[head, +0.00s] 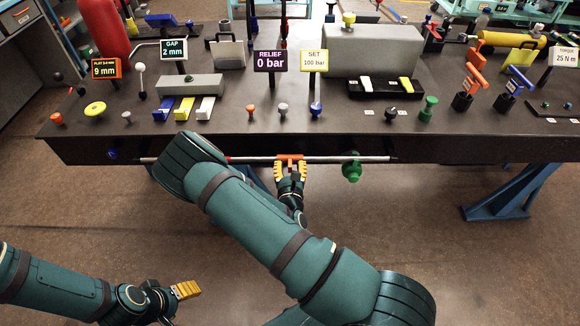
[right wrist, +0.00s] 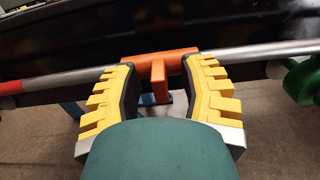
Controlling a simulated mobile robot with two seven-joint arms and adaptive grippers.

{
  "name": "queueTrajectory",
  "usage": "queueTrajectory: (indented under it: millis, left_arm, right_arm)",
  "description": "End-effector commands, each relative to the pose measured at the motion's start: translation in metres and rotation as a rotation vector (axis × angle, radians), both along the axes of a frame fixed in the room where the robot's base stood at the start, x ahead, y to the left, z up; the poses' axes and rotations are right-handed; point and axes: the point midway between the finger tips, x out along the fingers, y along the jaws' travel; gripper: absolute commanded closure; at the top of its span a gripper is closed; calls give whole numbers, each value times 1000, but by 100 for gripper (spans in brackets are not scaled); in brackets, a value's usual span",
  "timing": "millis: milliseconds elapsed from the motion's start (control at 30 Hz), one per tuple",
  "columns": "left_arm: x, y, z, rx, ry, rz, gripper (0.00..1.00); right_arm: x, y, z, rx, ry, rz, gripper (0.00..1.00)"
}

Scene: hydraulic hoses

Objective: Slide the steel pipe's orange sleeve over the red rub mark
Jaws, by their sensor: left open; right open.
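The steel pipe (head: 325,160) runs level along the front face of the bench. Its orange sleeve (head: 290,158) sits around it near the middle, with a tab pointing towards me; it also shows in the right wrist view (right wrist: 160,66). The red rub mark (right wrist: 10,87) is on the pipe left of the sleeve, with bare pipe between them. My right gripper (head: 290,172) is open, its yellow fingers on either side of the sleeve's tab (right wrist: 160,84). The tab is between the fingers with gaps at both sides. My left gripper (head: 186,290) is open and empty, low at the lower left.
A green valve (head: 351,168) sits at the pipe to the right of the sleeve. The dark bench (head: 250,140) carries several knobs, levers and signs above the pipe. My right arm hides part of the pipe's left half. Open floor lies before the bench.

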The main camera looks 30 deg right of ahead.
Motion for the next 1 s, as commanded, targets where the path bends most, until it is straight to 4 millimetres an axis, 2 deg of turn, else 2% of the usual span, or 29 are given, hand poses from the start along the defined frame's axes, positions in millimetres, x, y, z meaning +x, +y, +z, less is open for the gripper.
queueTrajectory:
  millis: [33,100,167,533,667,867,1000]
  left_arm:
    - [0,0,0,0,0,0,34]
    - [0,0,0,0,0,0,34]
    - [0,0,0,0,0,0,34]
    - [0,0,0,0,0,0,34]
    - [-1,0,3,0,1,0,34]
    - [-2,0,14,-1,6,-1,34]
    - [-3,-1,18,-1,8,-2,34]
  right_arm:
    - [0,0,0,0,0,0,56]
    - [0,0,0,0,0,0,80]
    - [0,0,0,0,0,0,100]
    - [0,1,0,0,-1,1,100]
    - [6,9,1,2,-2,3,100]
    - [26,42,3,4,-6,7,100]
    - [47,76,2,4,-6,8,100]
